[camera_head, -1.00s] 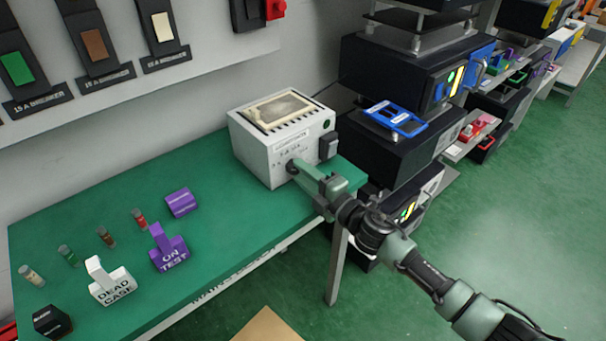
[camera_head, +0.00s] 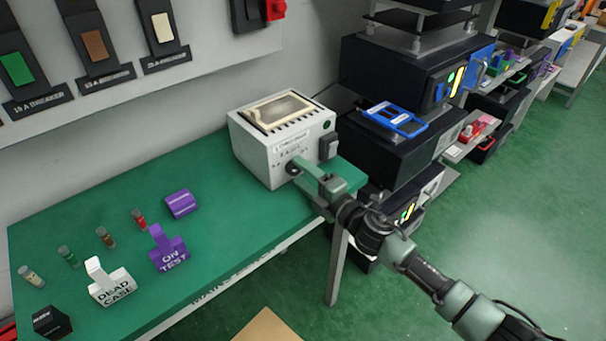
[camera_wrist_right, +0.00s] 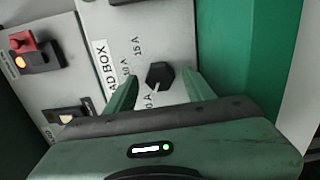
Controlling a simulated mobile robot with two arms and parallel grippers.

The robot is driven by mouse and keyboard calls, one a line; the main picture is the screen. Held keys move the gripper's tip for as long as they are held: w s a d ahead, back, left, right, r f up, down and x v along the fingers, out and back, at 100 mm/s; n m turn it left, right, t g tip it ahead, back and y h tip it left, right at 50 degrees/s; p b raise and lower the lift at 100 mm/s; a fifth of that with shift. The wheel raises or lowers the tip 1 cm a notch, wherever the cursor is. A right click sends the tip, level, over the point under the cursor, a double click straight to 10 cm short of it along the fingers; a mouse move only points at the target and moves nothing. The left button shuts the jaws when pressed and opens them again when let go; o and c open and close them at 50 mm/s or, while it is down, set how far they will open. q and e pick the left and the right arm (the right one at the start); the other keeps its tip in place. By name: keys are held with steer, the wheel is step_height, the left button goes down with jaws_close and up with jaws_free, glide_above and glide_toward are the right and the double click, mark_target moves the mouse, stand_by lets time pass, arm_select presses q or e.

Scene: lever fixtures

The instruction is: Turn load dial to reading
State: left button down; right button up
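The white load box (camera_head: 283,140) stands at the right end of the green bench, its dial on the front face. In the right wrist view the dial is a black six-sided knob (camera_wrist_right: 159,75). A white mark on its lower left side points towards a partly hidden label ending in "A". A 15 A label (camera_wrist_right: 137,47) is printed above left of the knob. My right gripper (camera_head: 301,168) is at the box's front face. In the wrist view its green fingers (camera_wrist_right: 162,84) stand apart on either side of the knob, with gaps showing. My left gripper is not in view.
A black switch (camera_head: 328,145) sits right of the dial on the box. A purple ON TEST sign (camera_head: 168,250), a white DEAD CASE sign (camera_head: 110,283) and several small fuses stand on the bench to the left. Black equipment racks (camera_head: 400,75) stand behind on the right.

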steer(key=v, duration=0.7)
steer(key=shift+s+d+b, duration=0.25)
steer(key=shift+s+b, duration=0.05)
steer(key=shift+b, duration=0.1)
